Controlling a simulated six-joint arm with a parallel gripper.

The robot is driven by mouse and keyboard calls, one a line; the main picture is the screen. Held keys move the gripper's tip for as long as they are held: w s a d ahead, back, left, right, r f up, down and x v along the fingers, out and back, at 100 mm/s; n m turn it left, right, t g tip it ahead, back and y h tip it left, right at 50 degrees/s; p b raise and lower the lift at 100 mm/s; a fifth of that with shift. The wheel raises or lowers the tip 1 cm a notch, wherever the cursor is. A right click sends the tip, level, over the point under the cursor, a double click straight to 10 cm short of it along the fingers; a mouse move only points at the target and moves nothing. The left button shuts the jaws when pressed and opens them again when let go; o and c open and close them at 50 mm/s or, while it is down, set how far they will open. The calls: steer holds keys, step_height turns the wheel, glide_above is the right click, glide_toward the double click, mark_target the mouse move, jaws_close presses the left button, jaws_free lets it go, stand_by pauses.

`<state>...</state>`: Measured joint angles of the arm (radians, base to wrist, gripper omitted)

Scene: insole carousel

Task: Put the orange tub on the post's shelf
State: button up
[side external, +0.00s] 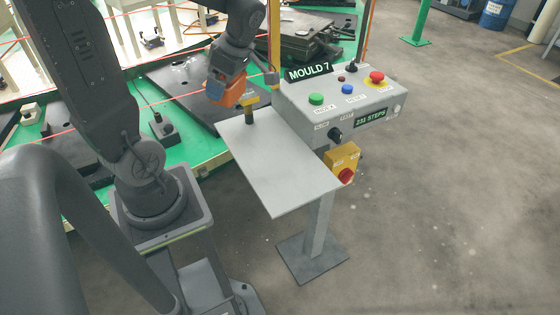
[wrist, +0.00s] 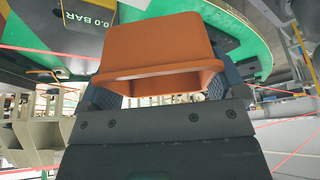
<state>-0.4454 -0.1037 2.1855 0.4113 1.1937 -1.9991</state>
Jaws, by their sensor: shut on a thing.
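The orange tub (wrist: 157,45) fills the upper middle of the wrist view, between the two fingers of my gripper (wrist: 158,88). My gripper is shut on it. In the side view my gripper (side external: 229,84) holds the tub (side external: 232,96) in the air, tilted, near the shelf's far left corner. The shelf (side external: 275,170) is a flat grey plate on the post (side external: 318,225), in front of the control box. Most of the shelf is bare.
The control box (side external: 345,100) with buttons borders the shelf's right side; a yellow switch box (side external: 342,160) hangs below. The green carousel (side external: 205,150) lies behind.

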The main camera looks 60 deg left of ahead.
mark_target(228, 94)
steer(key=d, duration=0.1)
steer(key=d+f, duration=0.1)
steer(key=d+n, duration=0.1)
steer(key=shift+s+f, duration=0.25)
steer(key=shift+s, duration=0.1)
steer(key=w+d+f, duration=0.2)
steer(key=d, duration=0.1)
steer(key=w+d+f, duration=0.2)
steer(key=d, duration=0.1)
steer(key=w+d+f, duration=0.2)
steer(key=d, duration=0.1)
steer(key=shift+f, duration=2.25)
steer(key=o, duration=0.5)
steer(key=shift+f, duration=0.15)
steer(key=shift+c, duration=0.2)
steer(key=shift+o, duration=0.9)
